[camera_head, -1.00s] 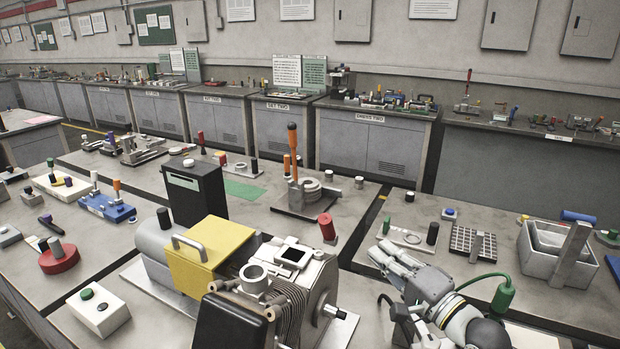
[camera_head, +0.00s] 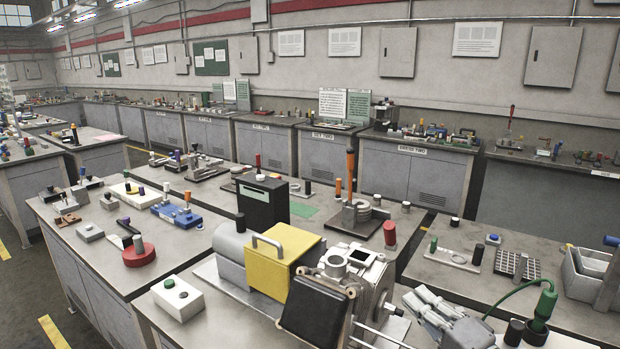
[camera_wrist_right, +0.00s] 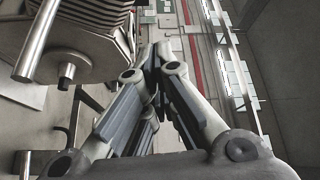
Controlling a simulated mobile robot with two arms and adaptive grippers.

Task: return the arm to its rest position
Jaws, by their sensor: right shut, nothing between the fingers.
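My right gripper (camera_head: 424,298) is at the lower right of the head view, just right of the grey machine with the yellow box. It also shows in the right wrist view (camera_wrist_right: 157,58), where its fingers meet at the tips with nothing between them. It looks raised clear of the bench top, though its exact height cannot be told. Much of the right arm lies below the picture edge. My left gripper is not in view.
The grey machine (camera_head: 372,268) with a yellow box (camera_head: 282,258) stands close to my right gripper; its ribbed body shows in the wrist view (camera_wrist_right: 95,22). A green-handled tool (camera_head: 541,308), a slotted block (camera_head: 518,264) and a grey bin (camera_head: 577,280) stand to the right.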

